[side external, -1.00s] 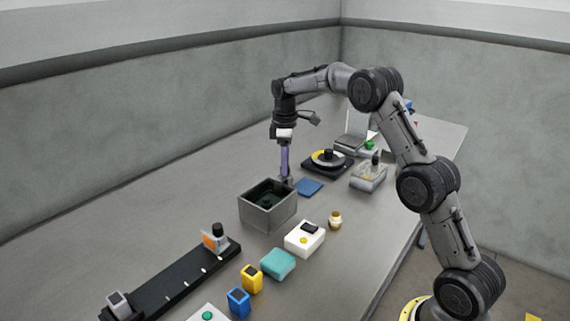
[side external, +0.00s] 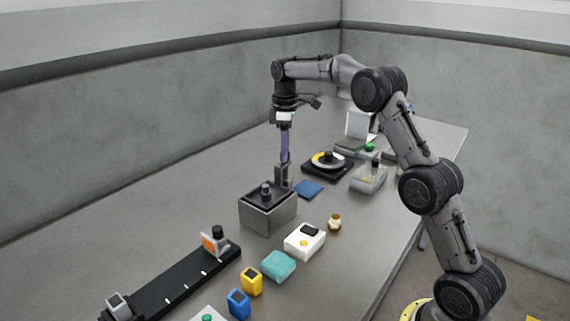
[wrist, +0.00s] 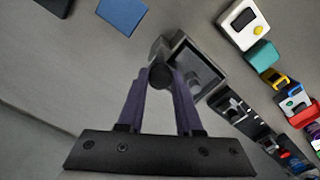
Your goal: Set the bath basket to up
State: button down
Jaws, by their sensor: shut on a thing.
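The bath (side external: 268,216) is a grey square-topped box on the table; it also shows in the wrist view (wrist: 208,62), beyond the fingertips. The basket (side external: 257,196) shows as a dark surface level with the bath's rim, with a small grey round piece on it. A grey upright handle (side external: 281,176) stands at the bath's back edge. My gripper (side external: 285,162) points down with purple fingers, shut on the handle's top. In the wrist view a dark round knob (wrist: 161,76) sits between the fingertips of my gripper (wrist: 162,84). The fingers partly hide the handle.
A blue pad (side external: 308,188) lies just right of the handle. A white box (side external: 304,241), a brass piece (side external: 335,222) and a teal block (side external: 278,265) stand in front. A black rail (side external: 175,282) lies at front left. The left side of the table is clear.

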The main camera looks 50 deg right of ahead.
jog(key=shift+r, duration=0.9)
jog(key=c, duration=0.8)
grip_release()
jog(key=shift+c, duration=0.2)
jog(key=shift+o, duration=1.3)
jog(key=shift+f, duration=0.1)
notch_tip(320, 180, up, 8)
jog(key=shift+f, duration=0.25)
